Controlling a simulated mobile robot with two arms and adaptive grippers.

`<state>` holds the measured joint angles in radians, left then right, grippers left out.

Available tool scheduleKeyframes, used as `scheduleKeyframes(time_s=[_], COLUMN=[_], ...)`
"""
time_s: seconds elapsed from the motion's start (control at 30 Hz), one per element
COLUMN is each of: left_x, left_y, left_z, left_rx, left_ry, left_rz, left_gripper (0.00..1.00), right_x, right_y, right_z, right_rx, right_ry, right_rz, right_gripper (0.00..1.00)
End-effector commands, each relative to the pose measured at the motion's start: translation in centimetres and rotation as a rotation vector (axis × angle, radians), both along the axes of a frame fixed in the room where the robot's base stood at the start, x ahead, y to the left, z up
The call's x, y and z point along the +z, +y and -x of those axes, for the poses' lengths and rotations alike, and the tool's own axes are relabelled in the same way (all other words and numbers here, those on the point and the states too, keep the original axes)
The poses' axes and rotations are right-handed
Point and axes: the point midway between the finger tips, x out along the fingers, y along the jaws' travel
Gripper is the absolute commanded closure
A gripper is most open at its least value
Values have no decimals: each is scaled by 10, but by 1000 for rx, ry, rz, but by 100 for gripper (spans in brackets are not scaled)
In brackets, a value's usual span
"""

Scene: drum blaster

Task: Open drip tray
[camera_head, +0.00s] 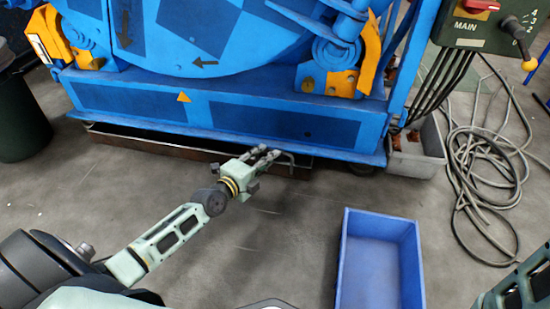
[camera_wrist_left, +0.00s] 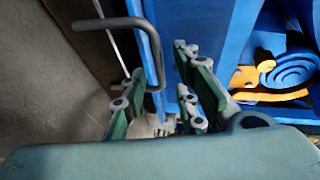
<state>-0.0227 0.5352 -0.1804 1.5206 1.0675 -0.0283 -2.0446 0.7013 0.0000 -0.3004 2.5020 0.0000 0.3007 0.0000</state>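The drip tray (camera_head: 160,143) is a long, shallow brown tray on the floor under the front edge of the blue machine. Its bent grey handle (camera_head: 289,160) sticks out near the right end. The handle (camera_wrist_left: 156,62) also shows in the left wrist view, with its lower bend near the gap between the fingers. My left gripper (camera_head: 269,151) is at the machine's lower edge, just left of the handle. Its fingers (camera_wrist_left: 158,68) are apart, so it is open; I cannot tell whether they touch the handle. My right gripper is out of view.
The blue machine (camera_head: 270,122) stands above the tray. A blue bin (camera_head: 347,258) sits on the floor at right front. A grey bin (camera_head: 418,160), loose cables (camera_head: 475,160) and a control box (camera_head: 487,25) are at the right. A dark barrel (camera_head: 18,115) stands left.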

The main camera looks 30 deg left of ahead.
Motion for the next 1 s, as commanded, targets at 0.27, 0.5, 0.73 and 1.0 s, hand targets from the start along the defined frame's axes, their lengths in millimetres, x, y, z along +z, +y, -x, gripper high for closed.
scheduleKeyframes(time_s=[0.27,0.5,0.73,1.0], left_x=[-11,-11,-11,-11], left_y=[-6,-7,-7,-7], left_z=[-41,-51,-51,-51], left_rx=[3,1,1,1], left_ry=[0,2,2,2], left_rz=[4,1,1,1], left_gripper=[73,73,78,100], right_x=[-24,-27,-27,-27], right_y=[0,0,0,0], right_z=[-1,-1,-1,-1], right_rx=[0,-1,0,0], right_ry=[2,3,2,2], right_rz=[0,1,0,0], right_gripper=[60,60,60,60])
